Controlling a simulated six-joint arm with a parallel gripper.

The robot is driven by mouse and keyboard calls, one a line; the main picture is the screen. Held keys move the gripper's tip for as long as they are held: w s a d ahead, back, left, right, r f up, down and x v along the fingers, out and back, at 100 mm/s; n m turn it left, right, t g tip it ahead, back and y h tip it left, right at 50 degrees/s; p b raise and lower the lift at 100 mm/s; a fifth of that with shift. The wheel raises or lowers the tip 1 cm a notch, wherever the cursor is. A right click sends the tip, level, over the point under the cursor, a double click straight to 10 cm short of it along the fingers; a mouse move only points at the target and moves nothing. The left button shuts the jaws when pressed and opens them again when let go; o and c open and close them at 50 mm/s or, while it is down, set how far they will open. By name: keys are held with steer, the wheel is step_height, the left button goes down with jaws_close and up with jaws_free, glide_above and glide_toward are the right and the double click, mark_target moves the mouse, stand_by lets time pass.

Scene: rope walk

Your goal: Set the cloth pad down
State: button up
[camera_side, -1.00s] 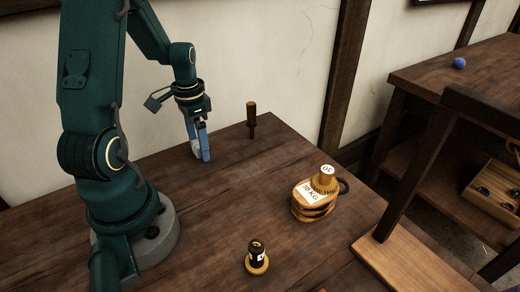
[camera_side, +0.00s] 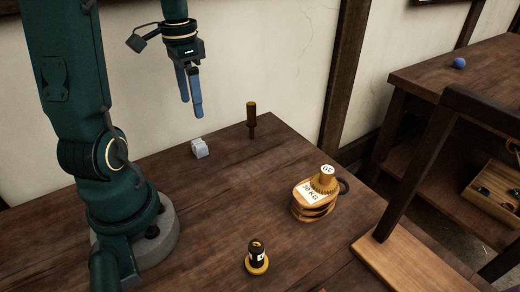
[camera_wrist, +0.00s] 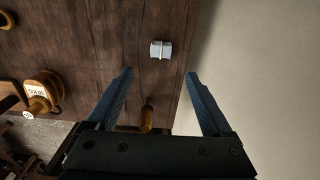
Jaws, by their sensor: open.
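The cloth pad (camera_side: 200,148) is a small pale grey-blue block lying on the dark wooden table near its back edge. It also shows in the wrist view (camera_wrist: 161,49), near the table edge. My gripper (camera_side: 190,109) is above the table, up and slightly left of the pad, with its blue fingers pointing down. In the wrist view my gripper (camera_wrist: 158,80) has its fingers spread wide with nothing between them. The pad is apart from the fingers.
A wooden-handled tool (camera_side: 251,120) stands upright right of the pad.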

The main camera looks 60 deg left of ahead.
steer(key=s+d+r+t, duration=0.1)
steer(key=d+t, duration=0.1)
steer(key=d, duration=0.7)
steer(key=s+d+r+t, duration=0.2)
steer(key=d+t, duration=0.1)
steer(key=d, duration=0.7)
steer(key=shift+d+t, duration=0.2)
steer(key=shift+t, duration=0.1)
steer(key=shift+s, duration=0.1)
